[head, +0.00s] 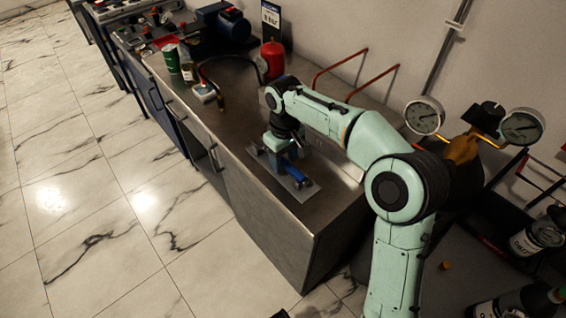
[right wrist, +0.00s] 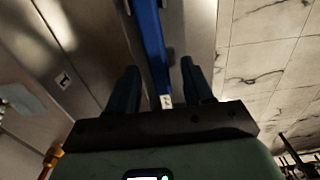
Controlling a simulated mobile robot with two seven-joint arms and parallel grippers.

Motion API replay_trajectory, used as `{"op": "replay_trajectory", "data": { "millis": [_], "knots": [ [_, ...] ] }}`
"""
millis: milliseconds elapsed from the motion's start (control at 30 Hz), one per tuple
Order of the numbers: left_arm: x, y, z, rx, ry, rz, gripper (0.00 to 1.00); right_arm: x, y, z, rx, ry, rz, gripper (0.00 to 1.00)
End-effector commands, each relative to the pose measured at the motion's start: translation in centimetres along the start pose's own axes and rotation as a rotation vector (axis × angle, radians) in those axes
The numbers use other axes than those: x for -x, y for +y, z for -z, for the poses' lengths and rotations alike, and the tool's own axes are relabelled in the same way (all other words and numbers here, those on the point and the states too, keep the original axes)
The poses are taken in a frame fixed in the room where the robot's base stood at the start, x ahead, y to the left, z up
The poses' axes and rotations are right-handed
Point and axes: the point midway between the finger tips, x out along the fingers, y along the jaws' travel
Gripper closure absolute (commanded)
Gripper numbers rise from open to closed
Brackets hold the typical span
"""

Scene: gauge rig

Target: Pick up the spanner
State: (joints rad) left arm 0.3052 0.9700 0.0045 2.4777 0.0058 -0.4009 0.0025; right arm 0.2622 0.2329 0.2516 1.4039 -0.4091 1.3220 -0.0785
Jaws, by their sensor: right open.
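The spanner shows as a long blue bar (right wrist: 151,45) in the right wrist view, running up between my fingers, with a pale end near the palm. In the head view a blue part of it (head: 293,173) shows on a flat grey plate (head: 308,190) on the metal bench. My right gripper (head: 285,160) is over the plate, pointing down, and hides part of the spanner. In the right wrist view my right gripper (right wrist: 160,85) is open, with gaps between the bar and both fingers. My left gripper is not in view.
The bench (head: 228,95) has a red canister (head: 272,60), a green can (head: 171,59) and a small white-faced device (head: 204,92) further back. Red bent rails (head: 345,72) rise along the wall. Two round gauges (head: 424,116) stand at the right. Bare bench top lies around the plate.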

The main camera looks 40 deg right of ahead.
Motion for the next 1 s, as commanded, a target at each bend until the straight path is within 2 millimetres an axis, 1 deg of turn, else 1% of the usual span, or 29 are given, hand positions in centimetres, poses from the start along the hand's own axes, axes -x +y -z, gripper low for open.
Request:
{"op": "replay_trajectory", "data": {
  "millis": [133, 167, 200, 267, 300, 600, 733, 867, 967, 1000],
  "knots": [
    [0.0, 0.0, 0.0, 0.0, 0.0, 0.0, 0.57, 0.1, 0.0, 0.0, 0.0, 0.0, 0.0, 0.49],
    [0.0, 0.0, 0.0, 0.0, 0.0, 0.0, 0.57, 0.1, 0.0, 0.0, 0.0, 0.0, 0.0, 0.55],
    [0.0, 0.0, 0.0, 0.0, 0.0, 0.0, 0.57, 0.1, 0.0, 0.0, 0.0, 0.0, 0.0, 0.68],
    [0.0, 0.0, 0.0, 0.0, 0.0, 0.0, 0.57, 0.1, 0.0, 0.0, 0.0, 0.0, 0.0, 0.88],
    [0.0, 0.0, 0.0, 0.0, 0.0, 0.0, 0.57, 0.1, 0.0, 0.0, 0.0, 0.0, 0.0, 1.0],
    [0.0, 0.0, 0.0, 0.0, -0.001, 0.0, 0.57, 0.1, 0.0, 0.0, 0.0, 0.001, 0.0, 1.0],
    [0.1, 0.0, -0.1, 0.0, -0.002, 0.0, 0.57, 0.6, 0.0, 0.1, -0.001, 0.002, 0.0, 1.0],
    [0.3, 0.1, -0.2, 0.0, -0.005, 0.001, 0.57, 1.8, 0.0, 0.1, -0.001, 0.004, -0.001, 1.0],
    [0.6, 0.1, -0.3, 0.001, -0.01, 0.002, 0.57, 3.4, 0.0, 0.1, 0.0, 0.006, 0.0, 1.0],
    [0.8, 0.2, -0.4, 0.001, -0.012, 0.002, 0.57, 4.3, 0.0, 0.1, 0.0, 0.006, 0.0, 1.0]
  ]
}}
